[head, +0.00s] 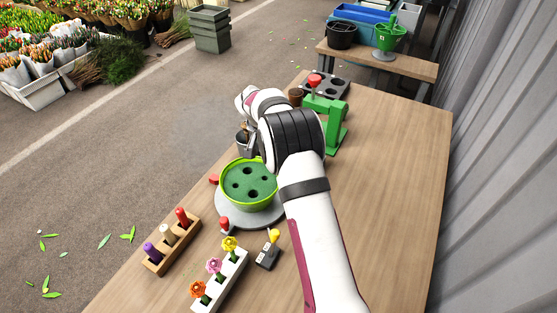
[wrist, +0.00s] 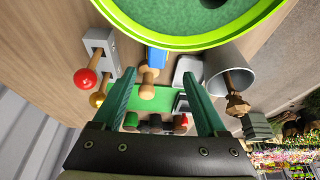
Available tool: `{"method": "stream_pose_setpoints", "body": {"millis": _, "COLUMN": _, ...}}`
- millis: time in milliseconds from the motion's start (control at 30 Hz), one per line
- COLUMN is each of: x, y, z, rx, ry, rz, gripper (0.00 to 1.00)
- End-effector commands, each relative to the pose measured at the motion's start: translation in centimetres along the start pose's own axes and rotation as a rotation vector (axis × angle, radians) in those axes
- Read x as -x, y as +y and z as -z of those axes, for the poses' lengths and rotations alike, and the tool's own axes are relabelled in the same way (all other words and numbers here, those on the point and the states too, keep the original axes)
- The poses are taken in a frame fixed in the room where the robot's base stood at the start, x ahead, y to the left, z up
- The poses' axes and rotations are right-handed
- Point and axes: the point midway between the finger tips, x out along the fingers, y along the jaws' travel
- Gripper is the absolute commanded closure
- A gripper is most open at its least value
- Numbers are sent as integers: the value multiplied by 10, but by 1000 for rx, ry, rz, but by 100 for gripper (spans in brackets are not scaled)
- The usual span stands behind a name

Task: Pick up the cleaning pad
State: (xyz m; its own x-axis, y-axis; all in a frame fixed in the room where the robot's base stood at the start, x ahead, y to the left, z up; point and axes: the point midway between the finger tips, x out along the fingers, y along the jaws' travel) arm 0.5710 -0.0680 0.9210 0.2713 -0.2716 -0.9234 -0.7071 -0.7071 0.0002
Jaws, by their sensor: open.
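My gripper (wrist: 160,75) is open in the wrist view, with a dark green finger on each side. Between and just beyond the fingertips is a small blue-and-white block with a wooden knob (wrist: 149,75). A pale grey rounded pad-like piece (wrist: 187,70) lies beside the right fingertip. I cannot tell for certain which of these is the cleaning pad. A green flat surface (wrist: 155,98) shows between the fingers. Nothing is clearly held. In the head view my arm hides the gripper's fingers and what is under them.
A lime-green bowl with green foam (head: 250,186) stands close by. A metal cup (wrist: 228,65) holding a brown-tipped tool is right of the fingers; a grey block with a red knob (wrist: 86,79) is left. A green stand (head: 333,120) is beyond my arm. The table's right side (head: 390,190) is clear.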

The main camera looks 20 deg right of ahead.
Motion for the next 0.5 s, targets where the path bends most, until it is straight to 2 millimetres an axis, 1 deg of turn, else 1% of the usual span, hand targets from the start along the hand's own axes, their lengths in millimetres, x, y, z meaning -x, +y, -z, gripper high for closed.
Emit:
{"method": "stream_pose_setpoints", "body": {"millis": 33, "x": -11, "y": 0, "z": 0, "rx": -1, "ry": -2, "rz": -2, "gripper": 25}}
{"method": "stream_pose_setpoints", "body": {"millis": 200, "x": -33, "y": 1, "z": -1, "rx": -1, "ry": -2, "rz": -1, "gripper": 25}}
{"method": "stream_pose_setpoints", "body": {"millis": 400, "x": -72, "y": 6, "z": -4, "rx": -1, "ry": -2, "rz": -1, "gripper": 25}}
{"method": "stream_pose_setpoints", "body": {"millis": 500, "x": -80, "y": 6, "z": -4, "rx": -1, "ry": 0, "rz": 0, "gripper": 25}}
